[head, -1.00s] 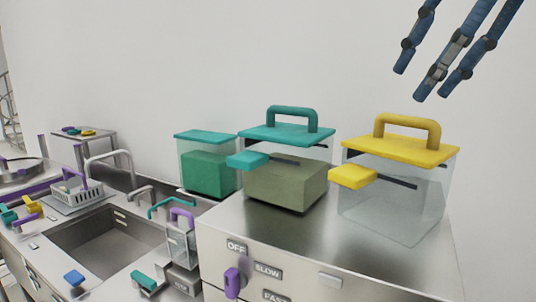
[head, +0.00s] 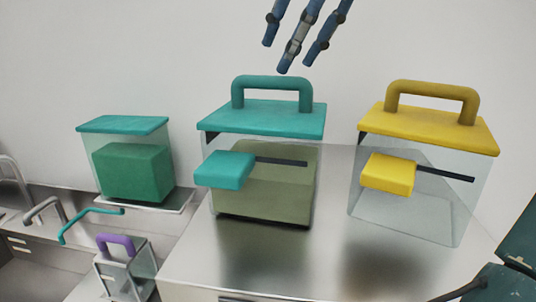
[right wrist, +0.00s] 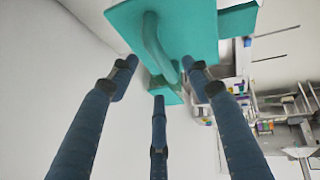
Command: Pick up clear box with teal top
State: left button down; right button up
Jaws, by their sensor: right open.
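A clear box (head: 308,195) with a teal top (head: 265,118) stands upright on the steel counter, with an olive block inside. Its top carries an arched teal handle (head: 272,82), and a teal tab (head: 224,170) sticks out in front. My right gripper (head: 288,60) is open and empty, its three blue fingers pointing down, close above the handle in the head view. In the right wrist view, the teal top (right wrist: 190,30) and handle (right wrist: 152,40) lie just beyond the spread fingers (right wrist: 160,80). I cannot tell whether any finger touches the handle. My left gripper is out of view.
A clear box with a yellow top (head: 430,125) stands right of the teal one. A smaller teal-lidded box (head: 124,124) with green contents and no handle stands to the left. The steel counter (head: 225,265) is bare in front. A wall closes off the back.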

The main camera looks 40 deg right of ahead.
aim_at(272, 77)
jog(key=shift+w+a+f, duration=0.1)
jog(key=shift+w+f, duration=0.55)
jog(key=shift+w, duration=0.15)
jog(key=p+x, duration=0.1)
jog(key=x, duration=0.3)
jog(key=shift+a+f+p, duration=0.1)
jog(key=shift+f+p, duration=0.1)
jog(key=shift+p, duration=0.1)
jog(key=shift+w+f, duration=0.15)
jog(key=shift+f, duration=0.1)
jog(key=shift+w+f, duration=0.15)
jog(key=c, duration=0.4)
grip_shut()
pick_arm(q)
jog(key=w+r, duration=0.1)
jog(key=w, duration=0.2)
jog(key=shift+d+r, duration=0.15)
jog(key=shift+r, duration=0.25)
